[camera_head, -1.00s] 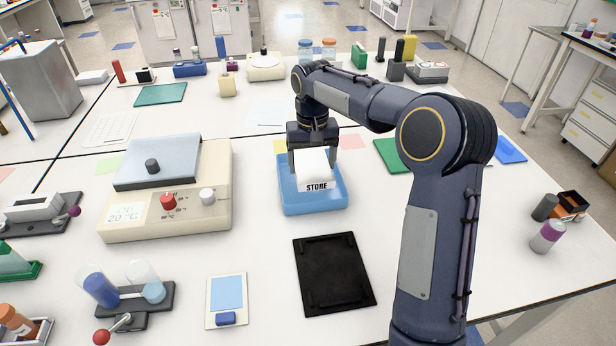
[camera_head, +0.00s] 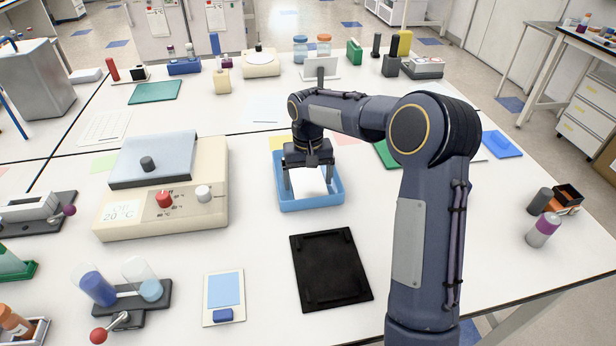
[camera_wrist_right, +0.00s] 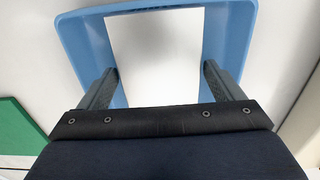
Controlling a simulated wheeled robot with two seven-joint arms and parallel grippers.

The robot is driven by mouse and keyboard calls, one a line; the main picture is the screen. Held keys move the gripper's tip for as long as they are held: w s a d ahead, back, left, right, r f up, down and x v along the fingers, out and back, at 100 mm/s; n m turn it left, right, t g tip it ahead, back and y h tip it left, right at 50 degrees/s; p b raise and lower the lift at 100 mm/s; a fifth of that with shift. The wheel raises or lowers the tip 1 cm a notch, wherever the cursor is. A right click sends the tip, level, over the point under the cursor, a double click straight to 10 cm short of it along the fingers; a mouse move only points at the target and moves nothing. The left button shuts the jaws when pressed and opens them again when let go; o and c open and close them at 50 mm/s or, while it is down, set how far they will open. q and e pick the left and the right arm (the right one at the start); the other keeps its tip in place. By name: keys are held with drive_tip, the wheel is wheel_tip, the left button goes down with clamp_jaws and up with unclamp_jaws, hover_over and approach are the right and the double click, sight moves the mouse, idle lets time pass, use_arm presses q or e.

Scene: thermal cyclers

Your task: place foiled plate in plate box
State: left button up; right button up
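The blue plate box (camera_head: 311,206) stands on the bench in the middle of the head view. My right gripper (camera_head: 308,190) points down into it. The foiled plate (camera_head: 309,182) shows as a plain white rectangle between its fingers, inside the box walls. In the right wrist view the white plate (camera_wrist_right: 155,60) spans the room between the fingertips (camera_wrist_right: 162,72), with the blue rim (camera_wrist_right: 75,40) around it. Both fingers appear to touch its sides. Whether the plate rests on the box floor is hidden. My left gripper is in neither view.
A black tray (camera_head: 330,270) lies in front of the box. A cream thermal cycler (camera_head: 165,200) stands to its left. A green mat (camera_head: 386,155) lies right of it, partly behind my arm. A white stand (camera_head: 320,68) is behind.

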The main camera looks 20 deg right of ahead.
sight(308, 182)
drive_tip(key=shift+o, duration=0.9)
wheel_tip(308, 182, up, 12)
drive_tip(key=s+r+t+y, duration=0.15)
drive_tip(key=s+r, duration=0.25)
drive_tip(key=s, duration=0.5)
drive_tip(key=s+a+f+t+y, duration=0.1)
drive_tip(key=s+a+f+t, duration=0.1)
drive_tip(key=s, duration=0.9)
drive_tip(key=s+a+f+n+t+y, duration=0.1)
drive_tip(key=s+a+f, duration=0.3)
drive_tip(key=s, duration=0.7)
wheel_tip(308, 182, down, 2)
drive_tip(key=shift+s+a+f+t+p, duration=0.15)
drive_tip(key=shift+a+f+t+p, duration=0.15)
drive_tip(key=shift+t, duration=0.25)
